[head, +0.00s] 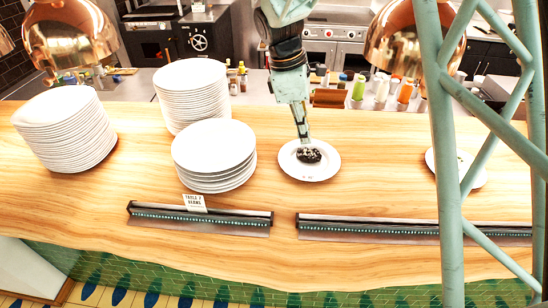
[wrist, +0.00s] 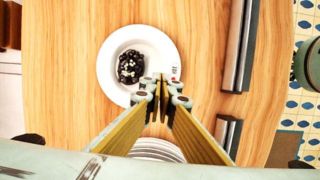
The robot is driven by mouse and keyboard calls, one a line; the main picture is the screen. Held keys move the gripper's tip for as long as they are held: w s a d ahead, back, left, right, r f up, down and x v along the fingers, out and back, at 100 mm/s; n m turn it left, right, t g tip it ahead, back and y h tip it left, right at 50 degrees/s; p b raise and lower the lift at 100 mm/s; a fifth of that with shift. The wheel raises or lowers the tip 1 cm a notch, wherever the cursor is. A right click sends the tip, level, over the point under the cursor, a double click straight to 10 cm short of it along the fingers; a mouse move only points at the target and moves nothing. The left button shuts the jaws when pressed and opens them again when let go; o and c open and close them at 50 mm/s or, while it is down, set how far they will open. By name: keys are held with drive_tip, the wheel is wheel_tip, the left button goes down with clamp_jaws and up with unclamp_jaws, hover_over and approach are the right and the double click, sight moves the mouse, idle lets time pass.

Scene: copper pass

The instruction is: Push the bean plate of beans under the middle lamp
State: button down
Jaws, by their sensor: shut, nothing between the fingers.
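The bean plate (head: 324,173) is a white plate with a dark heap of beans (head: 309,155) and pale bits on top, on the wooden counter right of the plate stacks. My gripper (head: 304,138) is shut and empty, pointing down by the far side of the beans. In the wrist view the fingertips (wrist: 160,87) overlap the rim of the bean plate (wrist: 112,50); I cannot tell if they touch it. Copper lamps hang at upper left (head: 68,38) and upper right (head: 410,42), with another cut off at the left edge. I cannot tell which is the middle lamp.
White plate stacks stand at left (head: 65,130), back (head: 192,90) and centre (head: 214,155). A card (head: 194,202) stands by two dark ticket rails (head: 200,218) along the front. Another plate (head: 475,175) is partly behind a green lattice post (head: 452,200). Bare counter lies right of the bean plate.

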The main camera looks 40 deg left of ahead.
drive_tip(key=s+a+f+n, duration=0.2)
drive_tip(key=s+a, duration=0.3)
drive_tip(key=a, duration=0.5)
drive_tip(key=shift+s+a+f+n+p, duration=0.2)
drive_tip(key=shift+a+n+p, duration=0.05)
drive_tip(key=shift+n+p, duration=0.15)
drive_tip(key=shift+x, duration=5)
drive_tip(key=shift+d, duration=0.1)
